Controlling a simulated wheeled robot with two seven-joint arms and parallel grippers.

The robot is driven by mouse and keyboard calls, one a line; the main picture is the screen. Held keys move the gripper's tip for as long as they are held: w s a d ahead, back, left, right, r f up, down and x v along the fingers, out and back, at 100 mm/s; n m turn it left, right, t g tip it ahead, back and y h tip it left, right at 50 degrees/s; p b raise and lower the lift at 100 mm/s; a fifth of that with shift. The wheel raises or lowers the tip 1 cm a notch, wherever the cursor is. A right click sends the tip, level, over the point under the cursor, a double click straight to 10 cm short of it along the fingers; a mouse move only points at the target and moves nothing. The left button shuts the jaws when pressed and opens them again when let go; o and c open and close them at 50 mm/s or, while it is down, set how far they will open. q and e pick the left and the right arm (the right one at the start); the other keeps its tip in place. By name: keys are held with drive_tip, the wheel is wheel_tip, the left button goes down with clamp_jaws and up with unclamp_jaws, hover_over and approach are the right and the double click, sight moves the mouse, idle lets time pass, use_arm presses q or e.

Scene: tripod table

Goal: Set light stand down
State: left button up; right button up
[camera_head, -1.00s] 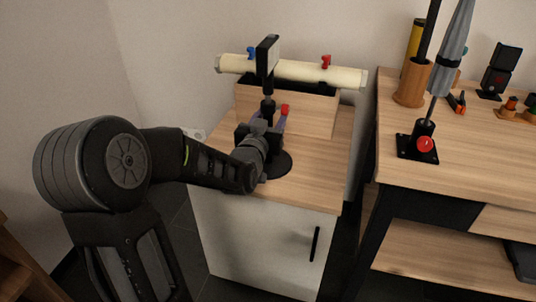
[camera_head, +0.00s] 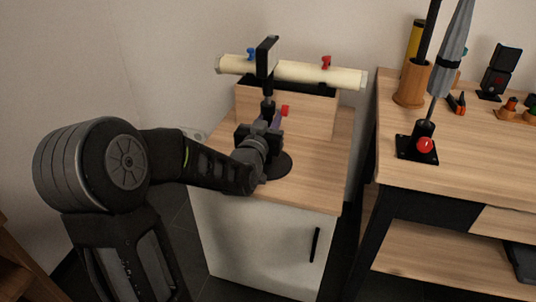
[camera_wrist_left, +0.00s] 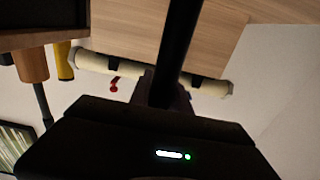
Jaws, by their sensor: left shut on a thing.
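The light stand (camera_head: 266,58) is a thin black upright post with a flat rectangular head and a round black base (camera_head: 281,165). It stands upright over the wooden top of the small white cabinet (camera_head: 318,184); whether the base touches the top I cannot tell. My left gripper (camera_head: 266,128) is shut on the stand's post, above the base. In the left wrist view the black post (camera_wrist_left: 178,50) runs down between my fingers, which are mostly hidden behind the dark gripper body. My right gripper is out of view.
Behind the stand, a cream roll (camera_head: 300,73) with red and blue clamps lies on a wooden box (camera_head: 310,108). To the right, a workbench (camera_head: 470,165) holds a grey umbrella-like item (camera_head: 452,50) on a black base. Cabinet top is clear right of the stand.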

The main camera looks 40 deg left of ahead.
use_arm(q)
clamp_jaws()
drive_tip(key=shift+r, duration=0.1)
idle(0.8)
drive_tip(key=shift+r, duration=0.1)
wheel_tip(320, 180, up, 10)
drive_tip(key=p, duration=0.3)
idle(0.7)
